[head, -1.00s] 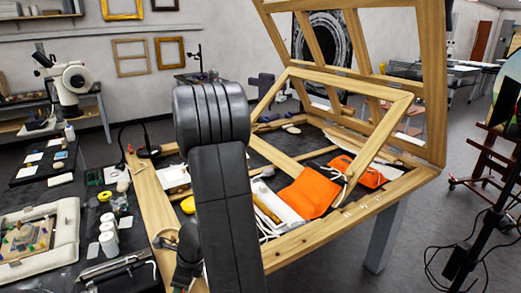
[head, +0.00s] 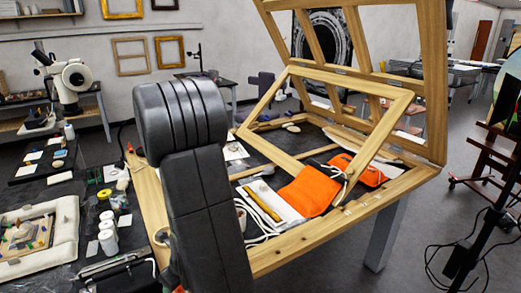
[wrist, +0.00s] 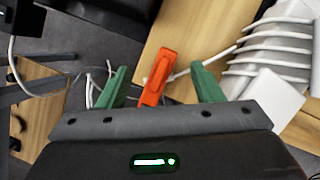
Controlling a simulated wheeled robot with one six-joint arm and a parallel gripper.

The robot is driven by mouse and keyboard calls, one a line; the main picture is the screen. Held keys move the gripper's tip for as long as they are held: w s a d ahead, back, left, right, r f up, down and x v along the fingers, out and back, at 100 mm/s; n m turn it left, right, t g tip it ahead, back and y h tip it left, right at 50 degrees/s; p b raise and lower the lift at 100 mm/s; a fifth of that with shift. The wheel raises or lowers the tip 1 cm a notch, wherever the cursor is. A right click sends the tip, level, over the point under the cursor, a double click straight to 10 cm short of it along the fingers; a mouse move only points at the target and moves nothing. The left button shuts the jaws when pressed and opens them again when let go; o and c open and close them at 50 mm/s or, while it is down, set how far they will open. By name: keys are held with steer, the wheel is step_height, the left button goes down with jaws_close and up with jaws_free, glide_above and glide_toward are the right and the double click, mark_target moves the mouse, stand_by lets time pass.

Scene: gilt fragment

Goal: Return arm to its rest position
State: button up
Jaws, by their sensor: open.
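My gripper (wrist: 160,82) shows in the wrist view, its two green fingers spread wide apart. An orange clip-like object (wrist: 157,75) shows between the fingers, with a gap on either side; I cannot tell how far below them it is. In the head view my own dark arm link (head: 200,205) stands upright left of the middle and hides the gripper and part of the wooden frame table.
The wooden frame table (head: 325,234) carries orange pouches (head: 308,190) and white cords; its slatted lid (head: 434,85) stands raised at the right. White jars (head: 108,240) and a padded tray (head: 68,218) lie left. A black stand (head: 480,225) with cables is at right.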

steer(key=m+b, duration=0.1)
steer(key=m, duration=0.1)
steer(key=m+t+h+b, duration=0.1)
steer(key=shift+s+a+f+m, duration=0.15)
steer(key=shift+m, duration=0.25)
steer(key=m+b, duration=0.1)
steer(key=m, duration=0.1)
steer(key=shift+m+t+h, duration=0.4)
steer(key=shift+m, duration=0.3)
